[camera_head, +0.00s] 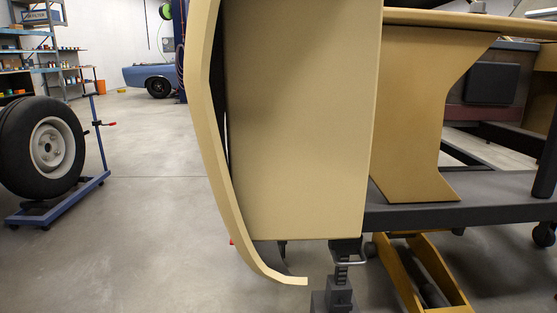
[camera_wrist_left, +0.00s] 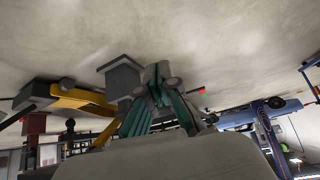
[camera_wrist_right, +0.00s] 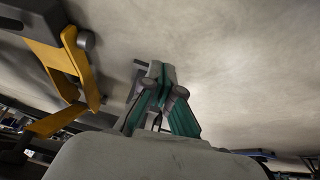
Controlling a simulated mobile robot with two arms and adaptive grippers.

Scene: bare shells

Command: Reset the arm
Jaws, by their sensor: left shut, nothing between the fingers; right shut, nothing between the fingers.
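My left gripper (camera_wrist_left: 158,75) shows in the left wrist view, its teal-and-grey fingers drawn together with nothing between them. A grey stand and a yellow jack show beyond it, apart from the fingers. My right gripper (camera_wrist_right: 161,75) shows in the right wrist view, also shut and empty, over bare concrete floor. Neither gripper nor arm shows in the head view. Both wrist views look upside down.
A tan body shell (camera_head: 295,120) fills the middle of the head view close ahead, on a dark frame (camera_head: 470,205). A yellow jack (camera_head: 400,275) and a grey jack stand (camera_head: 340,290) are below. A wheel (camera_head: 42,147) on a blue dolly stands left. Floor between is clear.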

